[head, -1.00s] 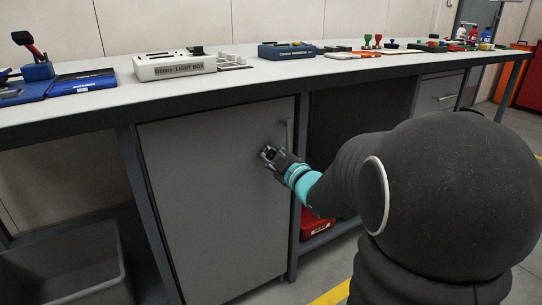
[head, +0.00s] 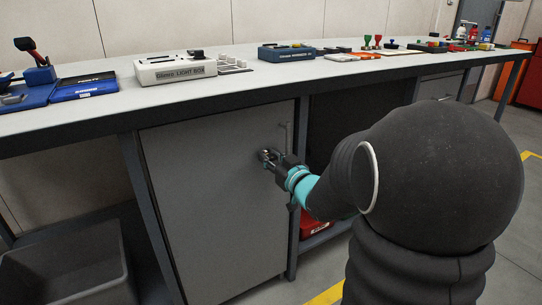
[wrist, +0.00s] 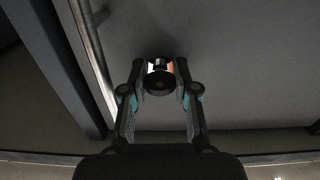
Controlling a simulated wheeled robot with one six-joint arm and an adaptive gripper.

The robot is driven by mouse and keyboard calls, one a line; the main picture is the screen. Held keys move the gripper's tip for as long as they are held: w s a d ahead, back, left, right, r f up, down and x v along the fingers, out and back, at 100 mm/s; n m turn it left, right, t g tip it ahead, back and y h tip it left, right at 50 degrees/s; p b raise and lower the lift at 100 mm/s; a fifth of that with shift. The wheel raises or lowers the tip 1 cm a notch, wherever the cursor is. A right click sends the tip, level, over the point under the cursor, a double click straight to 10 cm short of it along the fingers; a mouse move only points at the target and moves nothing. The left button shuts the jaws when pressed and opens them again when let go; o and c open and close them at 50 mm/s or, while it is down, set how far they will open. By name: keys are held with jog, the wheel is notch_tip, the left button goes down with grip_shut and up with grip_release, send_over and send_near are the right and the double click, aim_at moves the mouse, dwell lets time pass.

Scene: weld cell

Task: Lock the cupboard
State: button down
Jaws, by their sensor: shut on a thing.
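The cupboard (head: 205,210) under the bench has a flat grey door, which looks shut in its frame. Its upright bar handle (head: 287,136) is near the door's upper right edge; the handle also runs down the left side of the wrist view (wrist: 95,50). My gripper (head: 266,156) is at the door face, just left of and below the handle. In the wrist view my gripper's fingers (wrist: 160,75) close from both sides on a small dark round lock piece (wrist: 160,83). I cannot tell whether it is a key or a knob. The fingers hide part of it.
The bench top (head: 110,108) overhangs the cupboard and carries a light box (head: 175,70) and several tools. A grey bin (head: 65,278) stands at lower left. A red case (head: 314,225) sits on the open shelf right of the door.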

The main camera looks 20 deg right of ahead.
jog(key=shift+m, duration=0.3)
dwell(0.4)
jog(key=c, duration=0.9)
grip_release()
jog(key=shift+o, duration=0.2)
